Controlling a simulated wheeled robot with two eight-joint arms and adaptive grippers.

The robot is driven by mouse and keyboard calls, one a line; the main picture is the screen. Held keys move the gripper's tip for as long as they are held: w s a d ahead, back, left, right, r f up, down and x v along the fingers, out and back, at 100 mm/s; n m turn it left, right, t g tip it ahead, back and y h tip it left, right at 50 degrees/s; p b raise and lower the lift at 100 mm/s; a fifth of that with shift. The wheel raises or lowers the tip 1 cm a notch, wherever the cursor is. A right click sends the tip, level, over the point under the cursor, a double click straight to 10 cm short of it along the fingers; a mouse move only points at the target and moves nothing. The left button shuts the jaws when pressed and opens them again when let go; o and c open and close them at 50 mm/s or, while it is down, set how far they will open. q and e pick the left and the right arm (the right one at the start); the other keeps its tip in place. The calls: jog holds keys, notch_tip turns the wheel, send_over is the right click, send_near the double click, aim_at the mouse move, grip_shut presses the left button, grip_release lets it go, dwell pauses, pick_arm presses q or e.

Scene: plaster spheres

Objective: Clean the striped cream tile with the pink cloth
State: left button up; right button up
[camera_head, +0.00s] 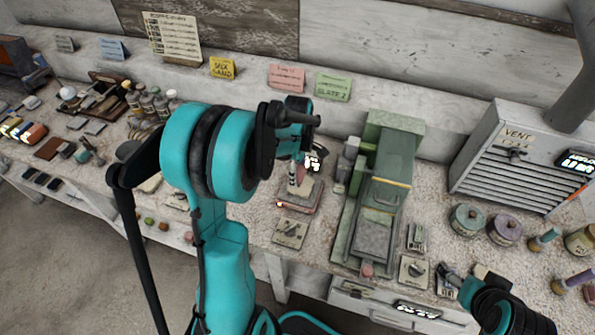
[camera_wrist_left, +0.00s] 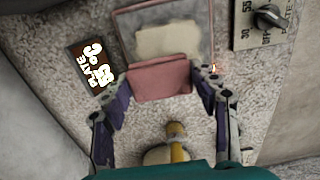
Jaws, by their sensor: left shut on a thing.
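My left gripper (camera_head: 303,177) is over the small square plate on the bench, mostly hidden behind my own arm in the head view. In the left wrist view its fingers (camera_wrist_left: 163,84) are shut on the folded pink cloth (camera_wrist_left: 160,82). The cloth lies at the edge of a grey square plate, which carries an irregular cream patch (camera_wrist_left: 168,42). I cannot make out stripes on it or tell whether the cloth touches it. My right gripper (camera_head: 452,279) is at the bench's front right, and its jaw opening is unclear.
A knob panel (camera_head: 290,233) sits in front of the plate, and a lit display (camera_wrist_left: 92,68) stands beside it. A green press (camera_head: 382,190) is close on the right. Jars (camera_head: 468,219) and a vented grey box (camera_head: 520,155) stand farther right.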

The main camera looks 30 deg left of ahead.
pick_arm(q)
jog(key=shift+f, duration=0.4)
jog(key=shift+s+d+r, duration=0.1)
jog(key=shift+s, duration=0.4)
jog(key=shift+s+d, duration=0.1)
jog(key=shift+s, duration=0.4)
jog(key=shift+w+a+b, duration=0.25)
jog(key=shift+w, duration=0.8)
jog(key=shift+w+a+b, duration=0.2)
jog(key=shift+w, duration=0.8)
jog(key=shift+s+d, duration=0.25)
jog(key=shift+s, duration=0.85)
jog(key=shift+s+d, duration=0.25)
jog(key=shift+s, duration=0.75)
jog(key=shift+w+a, duration=0.3)
jog(key=shift+w, duration=0.8)
jog(key=shift+w+a, duration=0.25)
jog(key=shift+w, duration=0.8)
